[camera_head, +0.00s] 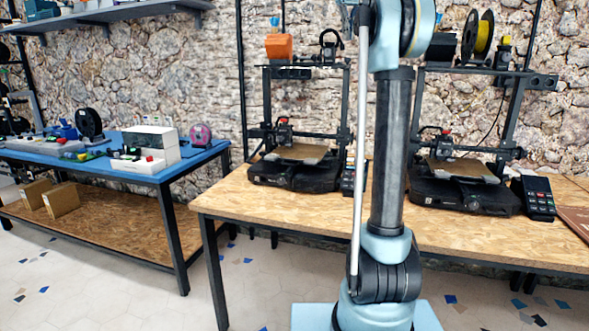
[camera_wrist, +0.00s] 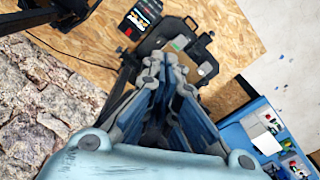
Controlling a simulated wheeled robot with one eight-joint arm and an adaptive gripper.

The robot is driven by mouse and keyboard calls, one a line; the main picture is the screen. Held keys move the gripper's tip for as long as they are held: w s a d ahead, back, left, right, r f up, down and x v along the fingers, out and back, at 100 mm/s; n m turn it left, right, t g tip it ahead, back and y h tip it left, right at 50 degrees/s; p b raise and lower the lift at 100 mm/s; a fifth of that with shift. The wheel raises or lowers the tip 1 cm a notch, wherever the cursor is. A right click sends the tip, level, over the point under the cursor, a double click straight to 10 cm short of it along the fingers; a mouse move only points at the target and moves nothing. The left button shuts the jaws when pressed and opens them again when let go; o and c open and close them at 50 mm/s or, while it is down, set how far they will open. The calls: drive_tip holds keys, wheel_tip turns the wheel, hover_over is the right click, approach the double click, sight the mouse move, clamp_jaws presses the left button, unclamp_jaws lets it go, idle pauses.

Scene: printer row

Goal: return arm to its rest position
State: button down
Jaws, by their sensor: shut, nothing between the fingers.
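My arm stands upright in the middle of the head view and runs out past the top edge, so its end is hidden there. My gripper (camera_wrist: 167,64) shows in the wrist view, pointing toward the top of the picture. Its fingers are close together with nothing between them. It appears above the wooden table, with a 3D printer (camera_wrist: 205,68) showing beyond its tips. No contact between the gripper and the printer shows.
Two 3D printers, left (camera_head: 292,178) and right (camera_head: 467,196), stand on the wooden table (camera_head: 300,208) behind my arm. A blue-topped table (camera_head: 100,163) with boxes and a spool is at left. A wall shelf (camera_head: 110,14) hangs upper left. The tiled floor between the tables is clear.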

drive_tip(key=s+f, duration=1.2)
drive_tip(key=f, duration=0.7)
drive_tip(key=s+f+m+t, duration=0.1)
drive_tip(key=s+f, duration=1)
drive_tip(key=f, duration=0.8)
drive_tip(key=s+f+m+t, duration=0.1)
drive_tip(key=s+f, duration=1.1)
drive_tip(key=f, duration=0.8)
drive_tip(key=shift+s+d, duration=0.25)
drive_tip(key=shift+s, duration=0.1)
drive_tip(key=w+a+r+m+t+h, duration=0.1)
drive_tip(key=w+r+t, duration=0.1)
drive_tip(key=w+r, duration=1.55)
drive_tip(key=w+r+m+t+h, duration=0.15)
drive_tip(key=w+r, duration=0.95)
drive_tip(key=r, duration=1.4)
drive_tip(key=w+a+r+m+t, duration=0.1)
drive_tip(key=w+r+m+t, duration=0.15)
drive_tip(key=w+r, duration=1.5)
drive_tip(key=shift+n+t, duration=0.3)
drive_tip(key=shift+n, duration=0.2)
drive_tip(key=x, duration=0.2)
drive_tip(key=d+x, duration=0.1)
drive_tip(key=x, duration=0.2)
drive_tip(key=shift+s+d, duration=0.1)
wheel_tip(320, 180, down, 3)
drive_tip(key=shift+f, duration=0.7)
